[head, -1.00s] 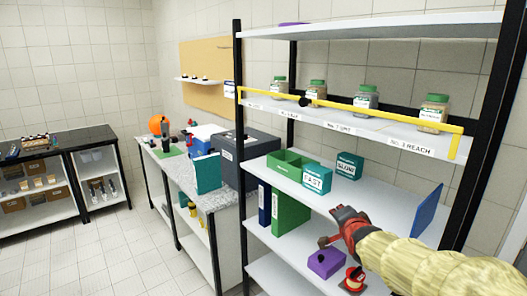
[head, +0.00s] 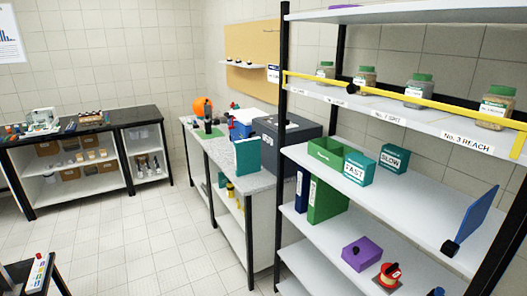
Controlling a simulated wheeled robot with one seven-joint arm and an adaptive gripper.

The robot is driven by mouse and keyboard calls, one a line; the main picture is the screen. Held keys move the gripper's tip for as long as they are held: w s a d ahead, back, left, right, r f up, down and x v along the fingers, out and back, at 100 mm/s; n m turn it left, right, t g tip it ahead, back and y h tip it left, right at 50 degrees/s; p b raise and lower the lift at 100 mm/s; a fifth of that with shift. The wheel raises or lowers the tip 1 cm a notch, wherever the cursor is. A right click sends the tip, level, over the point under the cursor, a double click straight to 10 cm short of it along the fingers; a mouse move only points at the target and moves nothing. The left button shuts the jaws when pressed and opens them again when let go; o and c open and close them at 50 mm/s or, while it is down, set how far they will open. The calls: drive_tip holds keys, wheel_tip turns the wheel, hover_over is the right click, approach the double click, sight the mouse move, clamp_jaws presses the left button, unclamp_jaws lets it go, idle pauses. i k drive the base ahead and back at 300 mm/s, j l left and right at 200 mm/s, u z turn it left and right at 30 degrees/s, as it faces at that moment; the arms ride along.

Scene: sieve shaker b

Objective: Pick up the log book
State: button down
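No label reading "log book" can be made out. A teal upright book or folder (head: 247,155) stands on the grey speckled counter beside the dark grey machine. A dark blue binder (head: 302,190) and a green binder (head: 325,200) stand side by side on the rack's lower shelf. A blue flat board or cover (head: 470,221) leans at the right end of the middle shelf, with a black part at its lower corner. I cannot tell which of these is the log book. My gripper is out of view.
The rack's middle shelf (head: 410,200) also holds a green bin (head: 325,154) and teal FAST (head: 354,173) and SLOW (head: 391,165) boxes. A yellow bar (head: 400,102) crosses the jar shelf. A purple box (head: 361,254) sits lower.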

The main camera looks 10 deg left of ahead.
sight(248, 152)
drive_tip(key=i+j+u, duration=1.2)
drive_tip(key=i, duration=0.65)
drive_tip(key=i+u, duration=0.2)
drive_tip(key=i, duration=0.7)
drive_tip(key=i+j+z, duration=0.15)
drive_tip(key=i+z, duration=0.35)
drive_tip(key=i+j+z, duration=0.25)
drive_tip(key=z, duration=0.2)
drive_tip(key=i+j+z, duration=0.7)
drive_tip(key=j+z, duration=0.25)
drive_tip(key=i+j+z, duration=0.25)
drive_tip(key=j+z, duration=0.3)
drive_tip(key=i+j+z, duration=0.25)
drive_tip(key=j, duration=0.2)
drive_tip(key=i+l, duration=0.1)
drive_tip(key=i, duration=0.05)
